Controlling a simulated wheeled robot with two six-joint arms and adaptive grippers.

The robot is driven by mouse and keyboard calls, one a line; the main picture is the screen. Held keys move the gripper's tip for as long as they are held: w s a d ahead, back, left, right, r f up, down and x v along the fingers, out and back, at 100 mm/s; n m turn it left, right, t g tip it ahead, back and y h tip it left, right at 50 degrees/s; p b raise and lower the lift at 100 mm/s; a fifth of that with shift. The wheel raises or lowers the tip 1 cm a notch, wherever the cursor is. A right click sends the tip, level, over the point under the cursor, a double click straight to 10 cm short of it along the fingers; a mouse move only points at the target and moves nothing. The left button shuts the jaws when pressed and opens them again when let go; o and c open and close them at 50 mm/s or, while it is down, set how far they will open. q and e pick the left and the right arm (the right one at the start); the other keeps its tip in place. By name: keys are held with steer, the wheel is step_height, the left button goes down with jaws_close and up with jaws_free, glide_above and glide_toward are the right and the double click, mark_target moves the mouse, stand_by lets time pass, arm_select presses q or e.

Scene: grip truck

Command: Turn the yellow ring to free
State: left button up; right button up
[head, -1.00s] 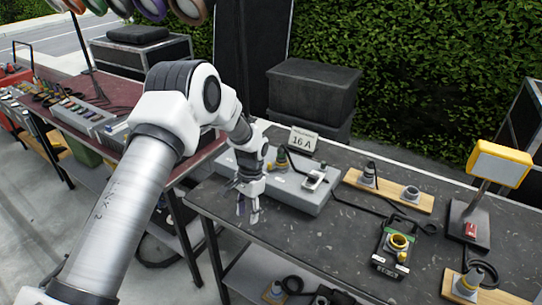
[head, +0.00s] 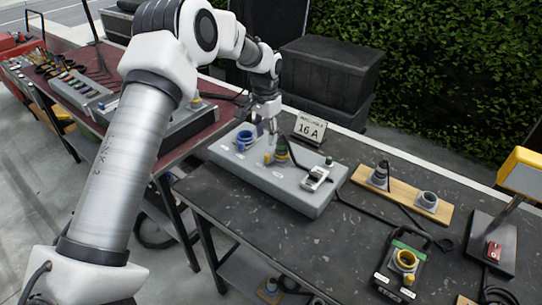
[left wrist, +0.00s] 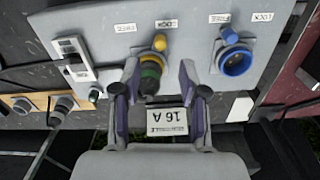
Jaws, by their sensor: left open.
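The yellow ring (head: 269,158) sits around the base of a dark plug with a green band (head: 281,150) on the grey box (head: 300,196). In the left wrist view the ring's yellow knob (left wrist: 159,42) points close to the LOCK label (left wrist: 167,24), with the FREE label (left wrist: 125,27) beside it. My left gripper (head: 265,130) is open, pointing down above the box just behind the plug. In the left wrist view its two fingers (left wrist: 158,88) stand either side of the plug, apparently not touching it. My right gripper is not in view.
A 16 A sign (head: 309,128) stands close behind. A tester with another yellow ring (head: 405,259) and a wooden board (head: 400,195) lie right.

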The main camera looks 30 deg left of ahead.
mark_target(267, 155)
arm_select(q)
steer(key=f, duration=0.2)
steer(key=f+p, duration=0.1)
steer(key=f, duration=0.1)
steer(key=f+p, duration=0.1)
steer(key=f, duration=0.2)
steer(key=shift+w+f, duration=0.1)
steer(key=shift+w, duration=0.2)
steer(key=shift+f, duration=0.45)
jaws_close()
